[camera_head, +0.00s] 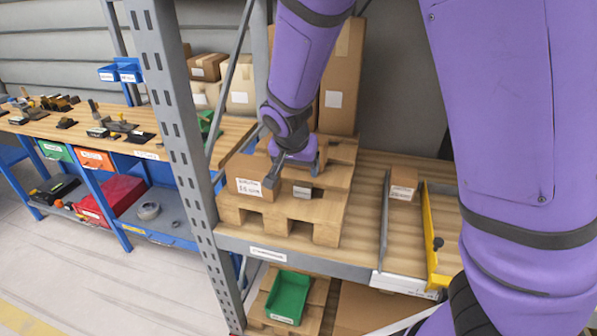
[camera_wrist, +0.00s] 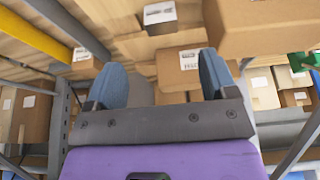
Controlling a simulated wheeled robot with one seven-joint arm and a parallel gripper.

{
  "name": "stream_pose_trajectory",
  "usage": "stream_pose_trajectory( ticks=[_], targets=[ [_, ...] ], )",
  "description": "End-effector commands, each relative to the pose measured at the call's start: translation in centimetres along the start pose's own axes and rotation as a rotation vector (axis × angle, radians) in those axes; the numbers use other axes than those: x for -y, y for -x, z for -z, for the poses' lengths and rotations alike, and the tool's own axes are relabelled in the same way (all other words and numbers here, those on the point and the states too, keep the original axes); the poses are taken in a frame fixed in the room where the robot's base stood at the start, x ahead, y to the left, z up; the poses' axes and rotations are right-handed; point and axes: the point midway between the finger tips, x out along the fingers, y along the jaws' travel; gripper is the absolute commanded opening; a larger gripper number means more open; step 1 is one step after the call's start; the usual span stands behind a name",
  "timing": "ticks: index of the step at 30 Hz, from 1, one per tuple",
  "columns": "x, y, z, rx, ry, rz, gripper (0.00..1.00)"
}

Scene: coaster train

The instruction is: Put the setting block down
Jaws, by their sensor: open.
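My gripper (camera_head: 294,172) is open, low over the wooden pallet (camera_head: 325,222) on the shelf. Its two blue-grey fingers (camera_wrist: 162,78) stand wide apart in the wrist view, with nothing clearly held between them. A small dark block with a pale label (camera_head: 302,192) sits on the pallet just in front of the gripper; it may be the setting block, but I cannot tell for sure. A labelled cardboard box (camera_head: 250,171) stands on the pallet close by the gripper's left finger. In the wrist view, a labelled box (camera_wrist: 182,72) shows beyond the gap between the fingers.
A small labelled carton (camera_head: 403,180) stands on the shelf at right, between a grey rail (camera_head: 384,220) and a yellow bar (camera_head: 430,245). Tall cartons (camera_head: 341,80) stand behind the pallet. A grey rack post (camera_head: 172,110) rises at left. A green bin (camera_head: 288,298) is below.

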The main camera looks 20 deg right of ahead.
Motion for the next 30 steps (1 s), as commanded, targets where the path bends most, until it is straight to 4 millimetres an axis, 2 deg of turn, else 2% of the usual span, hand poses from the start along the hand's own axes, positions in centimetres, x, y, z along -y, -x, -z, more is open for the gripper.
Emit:
stream_pose_trajectory(
  ticks=[8,14,21,30],
  targets=[
    [-0.1,0.5,0.0,0.003,-0.001,0.002,0.79],
    [-2.1,2.1,0.7,0.057,0.009,0.029,0.79],
    [-6.3,6.4,1.6,0.14,0.069,0.105,0.79],
    [-11.7,12.3,1.8,0.16,0.173,0.208,0.79]
  ],
)
